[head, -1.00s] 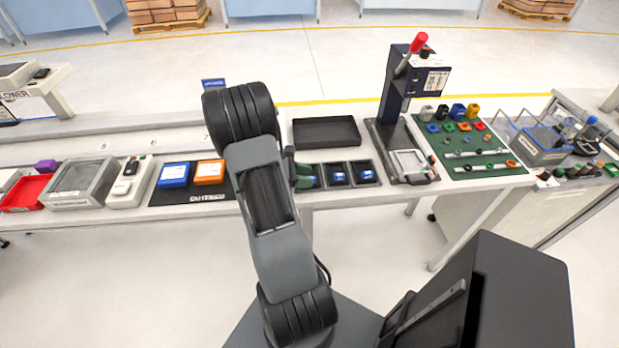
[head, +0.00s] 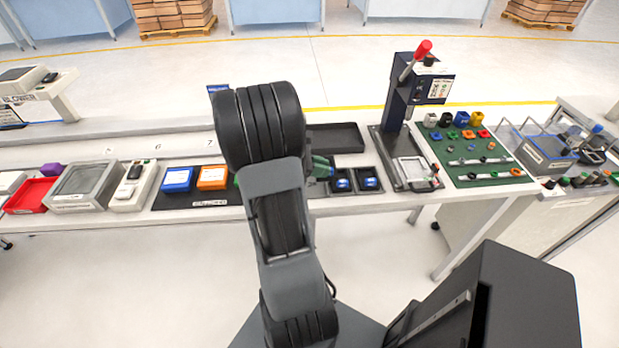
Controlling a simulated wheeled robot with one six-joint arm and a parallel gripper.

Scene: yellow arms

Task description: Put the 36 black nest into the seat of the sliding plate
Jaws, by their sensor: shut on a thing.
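My gripper is hidden behind my own forearm, so its fingers and anything between them do not show. A dark green part at the far end of my arm shows just right of the forearm, close to the small bins. The press with a red-knobbed lever carries a pale sliding plate (head: 410,171) low on its front; whether its seat is empty is too small to tell. A black nest (head: 446,119) stands between a grey one and a blue one in the back row of the green mat (head: 480,174). No number is readable on it.
The press column (head: 399,108) rises between my arm and the green mat. A black tray (head: 338,138) and small dark bins (head: 369,181) with blue contents lie left of it. Blue (head: 177,180) and orange (head: 211,178) boxes sit left of my arm. The floor in front is clear.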

